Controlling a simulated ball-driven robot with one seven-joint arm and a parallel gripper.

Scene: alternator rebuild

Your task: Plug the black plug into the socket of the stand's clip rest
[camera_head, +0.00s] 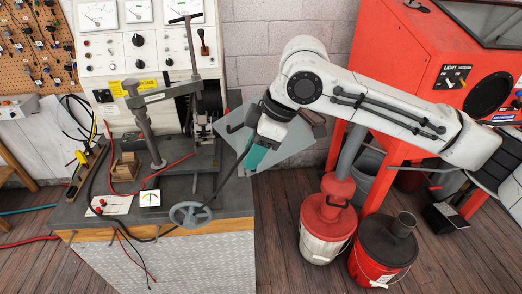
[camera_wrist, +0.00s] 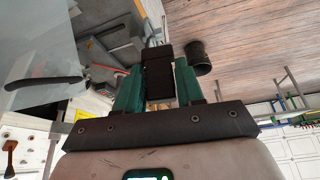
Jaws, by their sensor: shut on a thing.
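My gripper (camera_head: 254,158) is over the right edge of the workbench, its teal fingers pointing down and left. In the wrist view the fingers (camera_wrist: 158,72) are shut on the black plug (camera_wrist: 158,78), which sits between them. A black cable (camera_head: 222,188) runs from the gripper down to the bench top. In the head view the plug is mostly hidden by the fingers. A dark stand with a yellow clip (camera_head: 81,157) is at the bench's left edge, apart from the gripper. I cannot make out a socket on it.
A press with a grey post (camera_head: 145,130) and a handwheel (camera_head: 190,214) occupy the bench. A small meter (camera_head: 149,198) and red leads lie at its front left. A white test panel (camera_head: 140,45) stands behind.

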